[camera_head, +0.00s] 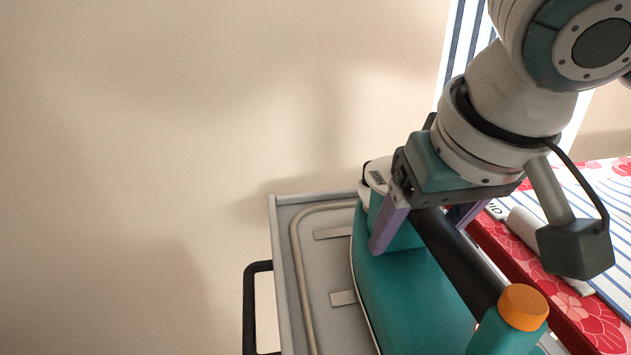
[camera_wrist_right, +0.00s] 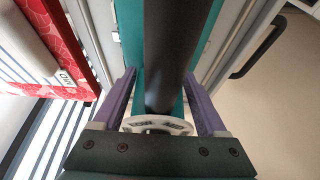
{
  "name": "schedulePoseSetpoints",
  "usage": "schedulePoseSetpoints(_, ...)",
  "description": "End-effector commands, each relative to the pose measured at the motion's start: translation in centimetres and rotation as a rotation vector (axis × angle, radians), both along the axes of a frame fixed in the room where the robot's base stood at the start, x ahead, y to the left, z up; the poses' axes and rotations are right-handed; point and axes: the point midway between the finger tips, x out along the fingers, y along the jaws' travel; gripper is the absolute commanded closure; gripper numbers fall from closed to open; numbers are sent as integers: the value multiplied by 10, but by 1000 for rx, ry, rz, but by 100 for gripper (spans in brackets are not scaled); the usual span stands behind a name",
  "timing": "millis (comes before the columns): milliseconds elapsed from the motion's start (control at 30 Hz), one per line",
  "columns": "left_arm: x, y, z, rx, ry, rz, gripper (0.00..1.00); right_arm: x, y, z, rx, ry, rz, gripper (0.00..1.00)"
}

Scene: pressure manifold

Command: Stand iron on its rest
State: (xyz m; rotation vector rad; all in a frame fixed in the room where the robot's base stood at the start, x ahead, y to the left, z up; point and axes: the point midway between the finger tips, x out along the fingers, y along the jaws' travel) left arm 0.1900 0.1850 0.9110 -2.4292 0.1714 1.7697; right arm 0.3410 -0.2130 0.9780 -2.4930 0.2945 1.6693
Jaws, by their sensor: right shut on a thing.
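The teal iron (camera_head: 405,300) has a black handle (camera_head: 461,262) and an orange knob (camera_head: 522,306). It is over a grey metal tray (camera_head: 322,318) at the lower middle of the head view; I cannot tell whether it touches the tray. My right gripper (camera_head: 425,235) is shut on the iron's handle, one purple finger on each side. In the right wrist view the dark handle (camera_wrist_right: 172,50) runs between the fingers (camera_wrist_right: 160,100), with a white dial below it. My left gripper is not in view.
A cushioned board with a striped cloth (camera_head: 600,215) and red floral edge (camera_head: 600,325) lies to the right. A black rail handle (camera_head: 250,310) sticks out at the tray's left side. A plain beige wall fills the left, with free room in front of it.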

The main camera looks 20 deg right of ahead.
Motion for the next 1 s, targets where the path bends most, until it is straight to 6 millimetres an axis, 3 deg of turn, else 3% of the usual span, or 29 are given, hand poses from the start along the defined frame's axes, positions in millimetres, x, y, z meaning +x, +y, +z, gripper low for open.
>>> schedulePoseSetpoints(600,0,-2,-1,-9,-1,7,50,1,0,-9,2,-7,0,97)
schedulePoseSetpoints(633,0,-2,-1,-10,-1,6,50,2,0,-8,2,-7,0,23)
schedulePoseSetpoints(833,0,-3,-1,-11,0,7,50,1,0,-9,1,-3,1,1)
schedulePoseSetpoints(1000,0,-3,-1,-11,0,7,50,0,0,-10,0,-2,0,0)
